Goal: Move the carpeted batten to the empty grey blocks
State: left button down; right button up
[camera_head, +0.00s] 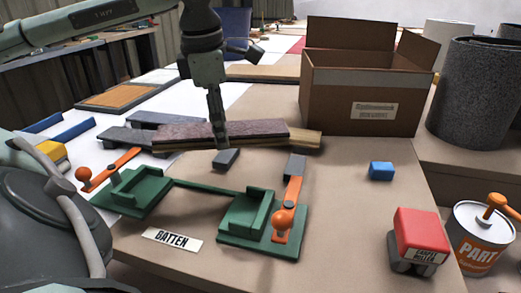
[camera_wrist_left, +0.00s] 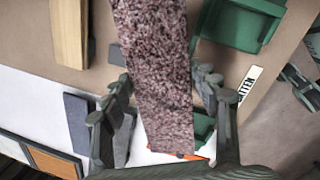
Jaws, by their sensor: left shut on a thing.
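The carpeted batten (camera_head: 255,130), a long piece with mottled purple-brown carpet on top, lies across the middle of the head view. In the left wrist view the carpeted batten (camera_wrist_left: 155,60) runs between the fingers. My left gripper (camera_head: 219,138) points down and is shut on it near its middle. Dark grey blocks (camera_head: 150,118) lie at the batten's left end; one also shows bare in the left wrist view (camera_wrist_left: 76,122). A small grey block (camera_head: 227,159) is in front of the batten. Whether the batten touches any block is unclear.
A green fixture (camera_head: 232,240) with orange clamp levers stands in front, by a BATTEN label (camera_head: 172,240). Plain wood (camera_head: 305,140) shows beyond the batten's right end. An open cardboard box (camera_head: 350,100) is behind right.

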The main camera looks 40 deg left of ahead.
pick_arm(q)
jog(key=w+d+f+p, duration=0.1)
jog(key=w, duration=0.1)
jog(key=w+f+p, duration=0.1)
jog(key=w, duration=0.1)
jog(key=w+d+f+p, duration=0.1)
jog(key=w+f, duration=0.1)
jog(key=shift+w+d, duration=0.2)
jog(key=shift+d, duration=0.15)
jog(key=shift+w+f, duration=0.1)
jog(key=shift+f, duration=0.05)
notch_tip(320, 180, down, 3)
jog(key=shift+f, duration=0.45)
pick_arm(e)
notch_tip(320, 180, down, 8)
jog(key=shift+w+a+r, duration=0.15)
jog(key=shift+w+r, duration=0.05)
jog(key=shift+w, duration=0.2)
pick_arm(q)
jog(key=shift+f+b, duration=0.1)
jog(key=shift+b, duration=0.2)
pick_arm(e)
jog(key=shift+f, duration=0.1)
